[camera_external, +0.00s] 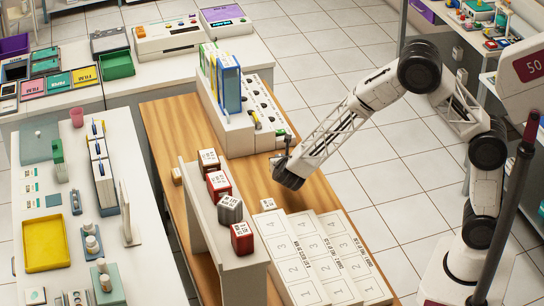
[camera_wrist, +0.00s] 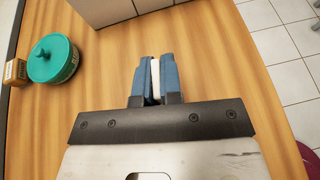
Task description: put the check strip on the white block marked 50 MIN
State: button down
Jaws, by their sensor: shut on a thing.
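My gripper (camera_external: 288,178) is over the wooden table (camera_external: 170,115), right of the row of cubes. In the wrist view its blue fingers (camera_wrist: 153,78) are shut on a narrow white piece (camera_wrist: 155,77), which looks like the check strip. The piece points away from the wrist and is hidden in the external view.
Numbered white panels (camera_external: 310,262) lie at the front. A grey-white rack with blue boxes (camera_external: 230,88) stands behind my gripper. A teal lidded jar (camera_wrist: 52,58) and a small tan box (camera_wrist: 15,72) sit left in the wrist view.

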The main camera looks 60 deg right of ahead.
notch_tip(320, 180, up, 10)
jog(key=shift+f, duration=0.2)
jog(key=s+d+f+m+g+h, duration=0.1)
jog(key=s+f+m+g, duration=0.3)
jog(key=s+m+g, duration=0.25)
jog(key=s+d+f+m+g+h, duration=0.1)
jog(key=s+f+m+g, duration=0.35)
jog(key=s+g, duration=0.3)
jog(key=s+a+m+g+y, duration=0.2)
jog(key=s+a+m+y, duration=0.1)
jog(key=m+y, duration=0.2)
jog(key=s+a+m+g+y, duration=0.2)
jog(key=s+a+m+y, duration=0.1)
jog(key=m+y, duration=0.3)
jog(key=s+a+f+m+g+y, duration=0.1)
jog(key=s+a+m+g+y, duration=0.2)
jog(key=m+y, duration=0.3)
jog(key=shift+s+a+m, duration=0.45)
jog(key=shift+s+m, duration=0.15)
jog(key=shift+s, duration=0.1)
jog(key=w+a+r+m+t+y, duration=0.2)
jog(key=a+r+m+t+y, duration=0.15)
jog(key=m+t, duration=0.55)
jog(key=w+a+r+m+t+y, duration=0.3)
jog(key=r+m+t+y, duration=0.2)
jog(key=m+t, duration=0.45)
jog(key=shift+g, duration=0.25)
jog(key=shift+d+f, duration=0.15)
jog(key=shift+f, duration=1.95)
